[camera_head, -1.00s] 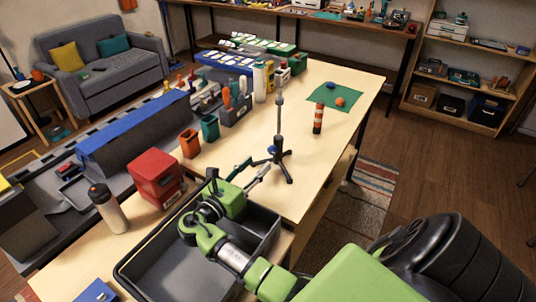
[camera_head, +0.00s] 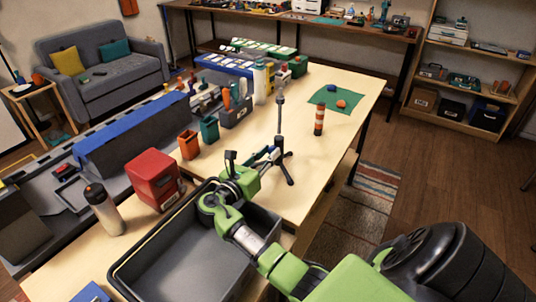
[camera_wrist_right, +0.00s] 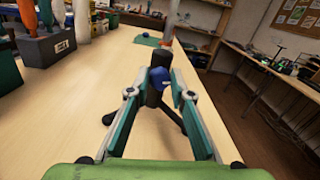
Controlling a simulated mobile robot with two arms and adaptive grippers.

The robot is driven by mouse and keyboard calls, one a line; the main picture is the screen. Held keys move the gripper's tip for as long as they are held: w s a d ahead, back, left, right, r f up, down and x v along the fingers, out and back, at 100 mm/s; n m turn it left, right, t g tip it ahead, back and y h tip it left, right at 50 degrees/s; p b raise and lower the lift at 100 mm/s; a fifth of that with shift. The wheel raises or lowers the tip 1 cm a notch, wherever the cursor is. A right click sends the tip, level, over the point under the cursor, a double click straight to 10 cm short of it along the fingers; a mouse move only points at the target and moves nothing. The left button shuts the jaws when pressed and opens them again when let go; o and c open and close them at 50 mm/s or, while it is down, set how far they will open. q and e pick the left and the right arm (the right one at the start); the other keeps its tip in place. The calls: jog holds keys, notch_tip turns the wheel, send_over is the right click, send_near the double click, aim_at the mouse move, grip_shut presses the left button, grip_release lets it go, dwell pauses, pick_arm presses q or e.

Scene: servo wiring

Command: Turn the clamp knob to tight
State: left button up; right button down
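A thin stand (camera_head: 281,120) with a dark tripod base rises from the light wooden table. In the right wrist view its dark post (camera_wrist_right: 158,62) is straight ahead, with a blue knob (camera_wrist_right: 160,77) on its near side. My right gripper (camera_head: 270,153) reaches toward the lower part of the stand from the front left. In the right wrist view its two teal-padded fingers (camera_wrist_right: 158,88) are apart, one on each side of the blue knob. Small gaps seem to remain; contact is not clear. The knob's setting is not readable. My left gripper is not in view.
A grey bin (camera_head: 185,262) lies under my right forearm. A red box (camera_head: 153,178), an orange cup (camera_head: 189,144) and a teal cup (camera_head: 209,130) stand to the left. A striped cylinder (camera_head: 319,120) and a green mat (camera_head: 334,99) are behind right.

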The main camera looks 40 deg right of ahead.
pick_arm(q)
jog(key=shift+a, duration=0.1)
pick_arm(e)
jog(key=shift+m, duration=0.8)
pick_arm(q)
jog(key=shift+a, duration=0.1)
pick_arm(e)
jog(key=c, duration=1.8)
grip_release()
jog(key=v, duration=1.2)
jog(key=shift+s+f, duration=0.1)
